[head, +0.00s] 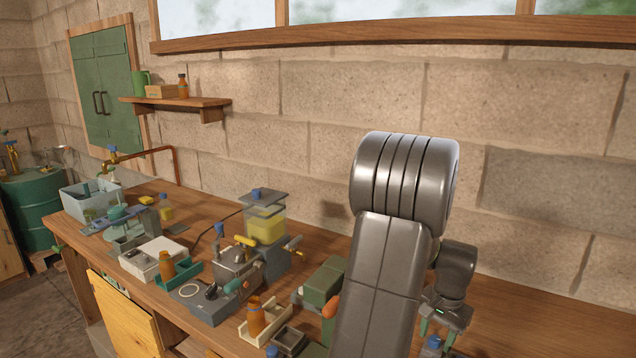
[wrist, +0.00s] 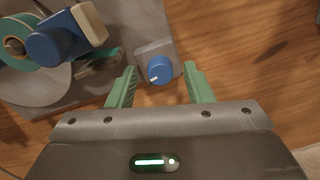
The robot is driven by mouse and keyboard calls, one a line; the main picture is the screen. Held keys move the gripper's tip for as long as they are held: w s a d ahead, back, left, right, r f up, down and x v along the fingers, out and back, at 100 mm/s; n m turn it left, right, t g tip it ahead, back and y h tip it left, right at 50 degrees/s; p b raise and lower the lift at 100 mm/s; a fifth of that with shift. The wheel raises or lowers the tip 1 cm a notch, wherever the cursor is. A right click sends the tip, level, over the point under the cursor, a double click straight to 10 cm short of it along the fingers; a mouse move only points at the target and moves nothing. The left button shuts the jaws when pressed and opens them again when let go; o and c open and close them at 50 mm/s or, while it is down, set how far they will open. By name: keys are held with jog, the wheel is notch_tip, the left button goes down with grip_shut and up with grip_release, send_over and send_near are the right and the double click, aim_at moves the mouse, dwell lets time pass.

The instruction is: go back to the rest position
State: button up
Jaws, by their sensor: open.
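My gripper (head: 436,334) is at the right of the workbench in the head view, partly hidden behind my arm. In the wrist view my gripper (wrist: 163,82) is open, with its two green fingers apart. A blue knob (wrist: 160,69) with a white mark shows between and just beyond the fingertips, on a grey block. I see a gap on both sides of it, so nothing is held. I cannot tell the height of the fingers above the knob.
The wooden bench (head: 520,305) is crowded left of my arm. A yellow-liquid tank (head: 265,225), a brown bottle (head: 255,316) in a tray, a white box (head: 152,259) and a green box (head: 322,283) stand there. A reel-like device (wrist: 35,60) is left of my fingers. The bench at right is bare.

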jog(key=n, duration=0.9)
jog(key=shift+w+n+p, duration=0.1)
jog(key=shift+n+p, duration=0.3)
